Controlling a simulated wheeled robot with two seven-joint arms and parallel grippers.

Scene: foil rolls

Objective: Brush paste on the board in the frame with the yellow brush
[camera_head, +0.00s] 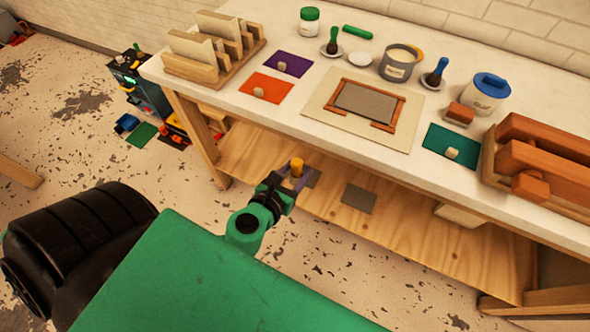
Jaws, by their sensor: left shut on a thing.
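The grey board (365,102) lies inside a brown wooden frame (378,126) on a beige sheet (322,112) in the middle of the white bench top. My left gripper (294,178) is in front of the bench's near edge, over the lower shelf in the picture. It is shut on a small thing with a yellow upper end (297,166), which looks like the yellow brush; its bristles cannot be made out. It is apart from the board. A grey tub (398,66) stands behind the board, with something yellow at its rim. My right gripper is out of view.
Behind the board are a green-handled brush (332,42), a blue-handled brush (436,73) and a blue-lidded jar (487,94). Orange (266,82), purple (289,58) and green (438,138) mats flank it. Wooden racks (182,72) stand left and brown blocks (540,150) right.

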